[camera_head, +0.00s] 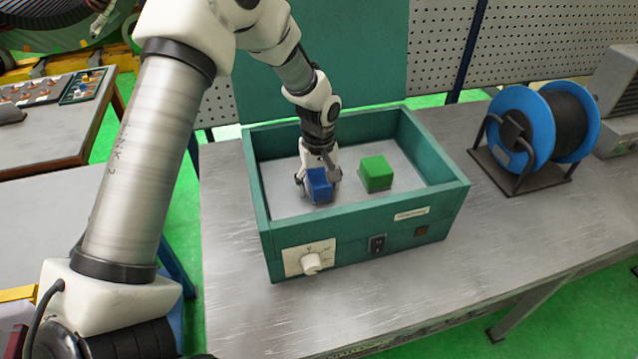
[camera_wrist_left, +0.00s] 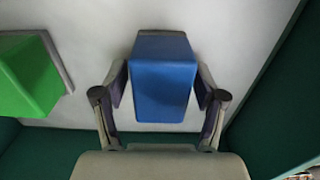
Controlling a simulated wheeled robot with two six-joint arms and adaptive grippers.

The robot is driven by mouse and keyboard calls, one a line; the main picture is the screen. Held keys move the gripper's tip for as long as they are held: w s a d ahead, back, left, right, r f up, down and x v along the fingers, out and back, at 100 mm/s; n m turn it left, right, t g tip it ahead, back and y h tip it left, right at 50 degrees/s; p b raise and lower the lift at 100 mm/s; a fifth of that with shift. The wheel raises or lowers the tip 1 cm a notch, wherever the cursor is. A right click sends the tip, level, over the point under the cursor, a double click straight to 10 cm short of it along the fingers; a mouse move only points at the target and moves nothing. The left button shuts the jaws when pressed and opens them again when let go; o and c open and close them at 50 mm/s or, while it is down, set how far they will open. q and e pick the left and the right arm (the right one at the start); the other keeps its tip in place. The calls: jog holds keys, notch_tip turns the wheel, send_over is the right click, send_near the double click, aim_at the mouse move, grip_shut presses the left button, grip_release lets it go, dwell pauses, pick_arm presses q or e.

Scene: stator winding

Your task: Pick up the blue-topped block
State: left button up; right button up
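The blue-topped block (camera_head: 319,186) stands in the left part of a green-walled box (camera_head: 350,239). In the left wrist view it also shows, centred between the fingers (camera_wrist_left: 163,85). My left gripper (camera_head: 319,179) reaches down into the box from above, one finger on each side of this block. The fingers are very close to its sides in the left wrist view (camera_wrist_left: 161,90); whether they press on it I cannot tell. A green-topped block (camera_head: 376,173) stands to its right, apart from the gripper, and shows at the left edge of the wrist view (camera_wrist_left: 28,78). My right gripper is not in view.
The box walls surround both blocks; its front has a white knob (camera_head: 311,263) and a black switch (camera_head: 377,244). A blue cable reel (camera_head: 526,125) stands on the metal table (camera_head: 235,300) to the right. The table's front left is clear.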

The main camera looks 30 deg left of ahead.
pick_arm(q)
jog(key=shift+s+r, duration=0.1)
jog(key=shift+s, duration=0.05)
grip_shut()
